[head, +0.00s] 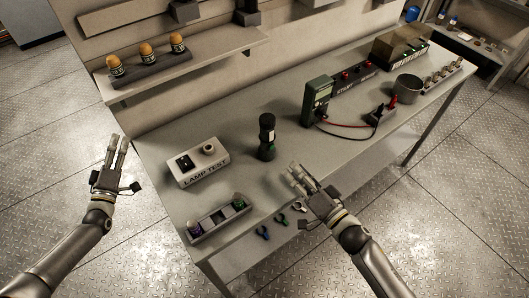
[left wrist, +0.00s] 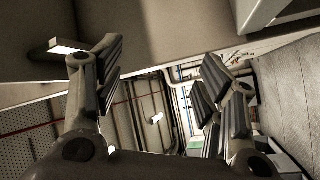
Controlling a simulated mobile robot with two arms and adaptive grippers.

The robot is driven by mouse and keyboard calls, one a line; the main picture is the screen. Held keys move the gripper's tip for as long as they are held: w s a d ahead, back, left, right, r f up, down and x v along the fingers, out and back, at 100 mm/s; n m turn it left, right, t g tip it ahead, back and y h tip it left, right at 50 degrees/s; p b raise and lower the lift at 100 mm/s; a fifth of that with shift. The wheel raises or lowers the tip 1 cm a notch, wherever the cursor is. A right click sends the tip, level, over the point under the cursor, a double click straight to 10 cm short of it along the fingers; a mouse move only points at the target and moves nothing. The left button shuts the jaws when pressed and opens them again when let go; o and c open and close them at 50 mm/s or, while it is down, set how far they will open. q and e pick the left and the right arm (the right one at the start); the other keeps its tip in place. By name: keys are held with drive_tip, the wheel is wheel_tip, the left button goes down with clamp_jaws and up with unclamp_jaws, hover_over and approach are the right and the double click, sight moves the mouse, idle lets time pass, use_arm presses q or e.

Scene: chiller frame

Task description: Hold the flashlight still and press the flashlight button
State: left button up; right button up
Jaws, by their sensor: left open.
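The flashlight (head: 267,137) is a dark cylinder standing upright on the grey workbench (head: 240,120), with a pale label and some green near its base. I cannot make out its button. My left gripper (head: 117,141) is left of the bench, past its left edge, open and empty, well apart from the flashlight. In the left wrist view its two fingers (left wrist: 155,90) are spread with nothing between them. My right gripper (head: 297,172) is to the right of and nearer than the flashlight, over the bench's front part, apart from it. Its finger opening is hard to make out.
A white lamp test box (head: 199,166) stands left of the flashlight. A tray (head: 219,219) with small coloured items lies at the front left. A green multimeter (head: 318,100) with leads stands at right. A shelf (head: 190,66) holding orange-topped items runs above the bench's back.

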use_arm(q)
drive_tip(key=w+d+r+n+t+y, duration=0.2)
drive_tip(key=d+r+n, duration=0.4)
drive_tip(key=n, duration=0.1)
drive_tip(key=w+d+r+n+g, duration=0.15)
drive_tip(key=d+n, duration=0.45)
drive_tip(key=d, duration=0.6)
drive_tip(key=d+r+n+g, duration=0.1)
drive_tip(key=d+r+n, duration=0.35)
drive_tip(key=d, duration=0.75)
drive_tip(key=n+g+h, duration=0.2)
drive_tip(key=n+h, duration=0.1)
drive_tip(key=n, duration=0.4)
approach(267, 128)
drive_tip(key=w, duration=0.1)
drive_tip(key=shift+m+t, duration=0.25)
drive_tip(key=w, duration=1.1)
drive_tip(key=shift+d+f, duration=0.2)
drive_tip(key=shift+d, duration=0.15)
drive_tip(key=shift+c, duration=0.3)
